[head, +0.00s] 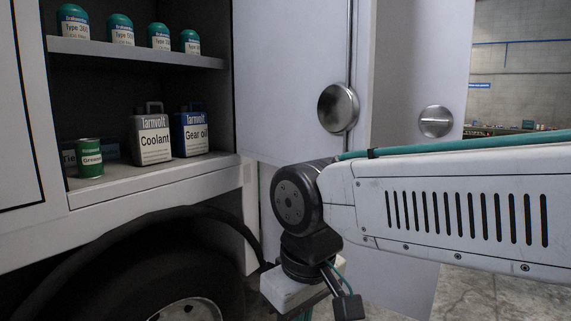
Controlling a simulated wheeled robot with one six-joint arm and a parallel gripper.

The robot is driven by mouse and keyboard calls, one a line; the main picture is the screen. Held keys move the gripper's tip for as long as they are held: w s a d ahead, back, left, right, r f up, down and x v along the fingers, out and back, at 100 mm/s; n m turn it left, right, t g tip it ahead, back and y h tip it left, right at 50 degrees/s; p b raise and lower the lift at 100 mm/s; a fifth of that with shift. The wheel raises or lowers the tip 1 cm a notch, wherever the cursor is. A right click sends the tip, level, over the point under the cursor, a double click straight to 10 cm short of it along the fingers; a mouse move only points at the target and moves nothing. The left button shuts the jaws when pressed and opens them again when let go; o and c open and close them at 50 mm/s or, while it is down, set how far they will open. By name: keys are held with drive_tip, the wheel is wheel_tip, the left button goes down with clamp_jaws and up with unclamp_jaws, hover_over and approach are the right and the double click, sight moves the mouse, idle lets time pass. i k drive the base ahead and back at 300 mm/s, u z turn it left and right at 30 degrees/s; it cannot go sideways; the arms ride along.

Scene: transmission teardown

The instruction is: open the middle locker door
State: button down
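A pale grey locker door (285,80) stands right of the open shelves, with a round metal knob (338,107) near its right edge. A dark vertical seam runs along that edge. A second pale panel (400,70) to the right carries a round slotted latch (435,121) and seems set at an angle. I cannot tell for sure which is the middle door. My gripper (318,303) is low in the picture, below the knob and apart from it. Its fingertips are cut off or hidden, so its opening does not show.
Open shelves on the left hold teal-capped bottles (121,30), a green grease can (89,157), a coolant jug (152,137) and a gear oil jug (191,132). A large tyre (110,270) sits below. Concrete floor (490,295) shows at the lower right.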

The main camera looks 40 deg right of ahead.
sight(305, 70)
drive_tip(key=u, duration=0.1)
drive_tip(key=k, duration=0.6)
drive_tip(key=z, duration=0.75)
drive_tip(key=i, duration=0.5)
